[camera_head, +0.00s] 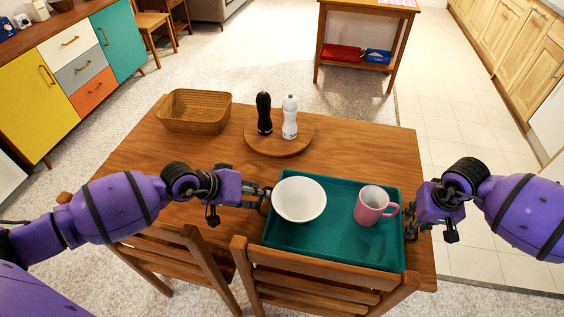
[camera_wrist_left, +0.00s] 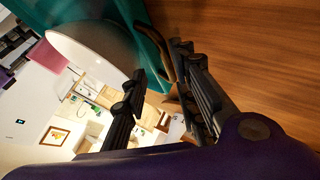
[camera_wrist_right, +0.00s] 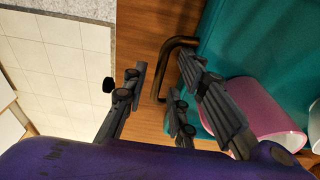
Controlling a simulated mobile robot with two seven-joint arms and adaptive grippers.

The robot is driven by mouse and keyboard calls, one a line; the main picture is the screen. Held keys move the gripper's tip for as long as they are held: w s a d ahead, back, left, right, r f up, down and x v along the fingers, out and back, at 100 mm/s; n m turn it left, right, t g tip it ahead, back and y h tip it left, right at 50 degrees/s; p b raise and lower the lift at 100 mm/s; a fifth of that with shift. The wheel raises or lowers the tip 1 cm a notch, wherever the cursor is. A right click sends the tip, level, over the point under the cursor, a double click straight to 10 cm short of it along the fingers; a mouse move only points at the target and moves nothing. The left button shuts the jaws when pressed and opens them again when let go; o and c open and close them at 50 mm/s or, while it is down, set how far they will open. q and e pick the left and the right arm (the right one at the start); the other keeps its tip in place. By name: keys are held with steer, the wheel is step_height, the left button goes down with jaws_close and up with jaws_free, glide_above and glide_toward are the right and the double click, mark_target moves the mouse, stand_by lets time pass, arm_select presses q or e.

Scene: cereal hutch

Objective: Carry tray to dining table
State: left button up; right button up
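A teal tray (camera_head: 330,246) is at the right front part of the wooden dining table (camera_head: 375,146) and appears to rest on it. A white bowl (camera_head: 299,199) sits on its left half and a pink mug (camera_head: 370,206) on its right half. My left gripper (camera_head: 264,196) is at the tray's left end, its fingers apart on either side of the dark handle (camera_wrist_left: 167,62). My right gripper (camera_head: 410,222) is at the right end, its fingers also apart around the other handle (camera_wrist_right: 160,75). Whether any finger touches a handle is unclear.
A round wooden board (camera_head: 279,147) with a black mill (camera_head: 264,113) and a white mill (camera_head: 290,117) stands behind the tray. A wicker basket (camera_head: 194,111) is at the back left. Two chair backs (camera_head: 310,268) line the front edge. The table's left middle is clear.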

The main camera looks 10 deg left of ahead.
stand_by(0.4)
steer(key=shift+r, duration=0.1)
arm_select(q)
step_height(320, 180, up, 10)
arm_select(e)
step_height(320, 180, up, 12)
steer(key=s, duration=0.1)
steer(key=shift+s, duration=0.35)
steer(key=shift+f, duration=0.2)
